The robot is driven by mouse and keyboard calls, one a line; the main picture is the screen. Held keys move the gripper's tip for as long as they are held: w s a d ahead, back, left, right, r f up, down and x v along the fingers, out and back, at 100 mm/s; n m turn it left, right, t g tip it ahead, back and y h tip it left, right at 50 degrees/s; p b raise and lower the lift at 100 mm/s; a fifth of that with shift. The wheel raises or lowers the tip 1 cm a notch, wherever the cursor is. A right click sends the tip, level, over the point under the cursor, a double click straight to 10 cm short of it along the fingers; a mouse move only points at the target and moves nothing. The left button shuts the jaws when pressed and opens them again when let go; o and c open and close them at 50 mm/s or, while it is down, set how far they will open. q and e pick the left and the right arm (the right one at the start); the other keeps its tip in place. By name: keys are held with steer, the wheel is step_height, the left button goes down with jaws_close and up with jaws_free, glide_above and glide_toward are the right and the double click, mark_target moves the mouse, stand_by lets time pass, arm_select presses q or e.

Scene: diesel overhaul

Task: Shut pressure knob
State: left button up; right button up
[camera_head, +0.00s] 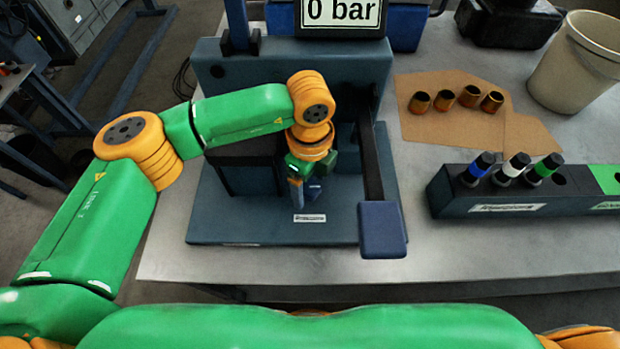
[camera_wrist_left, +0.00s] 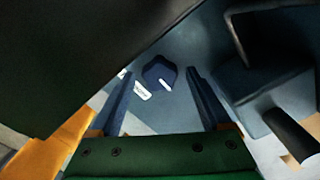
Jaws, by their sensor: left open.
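The pressure knob (camera_wrist_left: 160,74) is dark blue with a white pointer mark and sits on the blue-grey base plate (camera_wrist_left: 205,50) beside a small white label (camera_wrist_left: 141,90). In the head view the knob (camera_head: 314,189) shows partly, just right of my left gripper (camera_head: 302,186), which points down at it. In the left wrist view my left gripper's fingers are open, apart on either side of the knob, with nothing held. Contact with the knob cannot be told. The display (camera_head: 343,12) reads 0 bar. My right gripper is not in view.
A lever with a square blue pad (camera_head: 382,229) stands close right of my left gripper. A dark rack (camera_head: 505,192) with coloured-band cylinders, several bronze sleeves (camera_head: 470,96) on cardboard and a beige bucket (camera_head: 577,62) are further right. The table front (camera_head: 270,268) is clear.

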arm_select(q)
jaws_close()
steer(key=shift+f+m+b, duration=0.15)
steer(key=shift+m+b, duration=0.55)
steer(key=shift+b, duration=0.35)
steer(key=m+b, duration=0.2)
steer(key=shift+m+b, duration=0.3)
steer(key=shift+b, duration=0.05)
steer(key=m+b, duration=0.3)
steer(key=m, duration=0.1)
steer(key=shift+m+b, duration=0.3)
steer(key=m+b, duration=0.2)
steer(key=m, duration=0.7)
steer(key=shift+a+r+b, duration=0.1)
steer(key=shift+r+b, duration=0.15)
steer(key=shift+b, duration=0.15)
steer(key=shift+m, duration=0.3)
jaws_free()
